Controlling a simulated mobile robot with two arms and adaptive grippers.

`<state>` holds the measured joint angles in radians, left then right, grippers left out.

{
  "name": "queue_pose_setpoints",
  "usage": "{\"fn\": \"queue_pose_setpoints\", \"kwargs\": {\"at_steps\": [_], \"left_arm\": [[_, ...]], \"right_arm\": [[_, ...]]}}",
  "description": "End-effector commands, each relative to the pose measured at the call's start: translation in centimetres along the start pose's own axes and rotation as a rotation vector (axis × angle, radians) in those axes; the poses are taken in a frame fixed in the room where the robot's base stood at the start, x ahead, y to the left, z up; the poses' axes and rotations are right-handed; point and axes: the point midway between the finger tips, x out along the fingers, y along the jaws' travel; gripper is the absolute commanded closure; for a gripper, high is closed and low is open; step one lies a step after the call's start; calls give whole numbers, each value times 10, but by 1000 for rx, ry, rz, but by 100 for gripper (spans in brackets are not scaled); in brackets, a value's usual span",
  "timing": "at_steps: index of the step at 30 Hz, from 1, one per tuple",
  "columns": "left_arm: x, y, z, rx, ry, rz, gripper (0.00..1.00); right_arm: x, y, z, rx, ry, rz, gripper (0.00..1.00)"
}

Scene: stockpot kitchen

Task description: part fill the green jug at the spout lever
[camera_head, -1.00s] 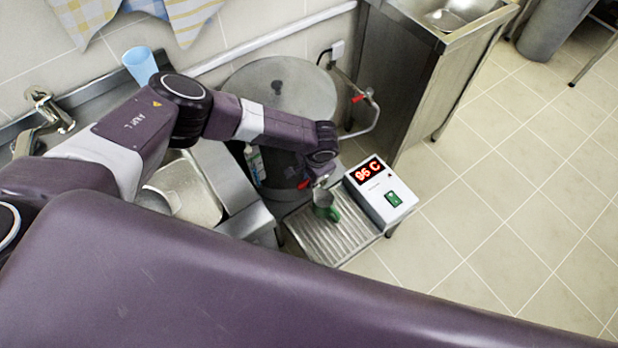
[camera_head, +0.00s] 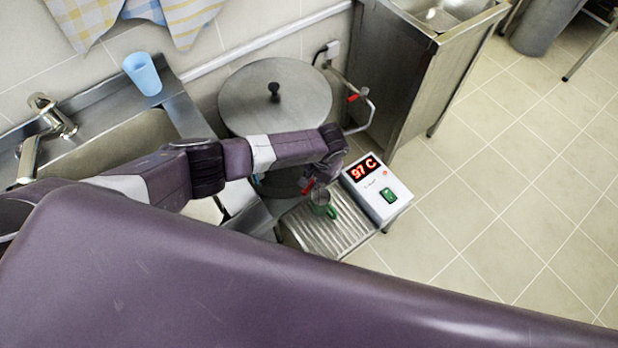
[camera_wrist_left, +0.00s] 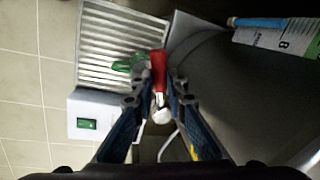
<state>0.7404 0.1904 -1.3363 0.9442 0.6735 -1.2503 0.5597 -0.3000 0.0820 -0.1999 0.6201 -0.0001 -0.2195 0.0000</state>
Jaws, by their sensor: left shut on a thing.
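The jug (camera_head: 321,198), grey with a green handle, stands on the ribbed drip tray (camera_head: 342,232) below the pot's spout. In the left wrist view its green handle (camera_wrist_left: 128,63) shows beside the lever; the rest is largely hidden, and I cannot see its fill level. The red spout lever (camera_head: 308,187) is at the foot of the large stockpot (camera_head: 262,190). My left gripper (camera_head: 316,184) is at the lever, above the jug. In the left wrist view its fingers (camera_wrist_left: 157,92) are closed around the red lever (camera_wrist_left: 158,66). My right gripper is out of view.
A white control box (camera_head: 376,190) reading 97 C stands right of the tray. A lidded pot top (camera_head: 275,95), a pipe with a red handle (camera_head: 353,97) and a steel cabinet (camera_head: 415,70) lie behind. A blue cup (camera_head: 142,73) stands by the sink.

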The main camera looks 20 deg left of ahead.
Motion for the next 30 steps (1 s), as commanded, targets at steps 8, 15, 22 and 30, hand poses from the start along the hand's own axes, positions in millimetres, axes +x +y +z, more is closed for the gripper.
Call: {"fn": "queue_pose_setpoints", "kwargs": {"at_steps": [8,15,22,30], "left_arm": [[-2,15,-2,-235,-50,2,100],[-4,26,-8,-437,-90,1,100],[-6,32,-13,-581,-117,0,100],[-7,35,-16,-670,-133,-2,100]], "right_arm": [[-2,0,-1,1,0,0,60],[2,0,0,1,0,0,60],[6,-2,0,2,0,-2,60],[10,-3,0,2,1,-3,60]]}}
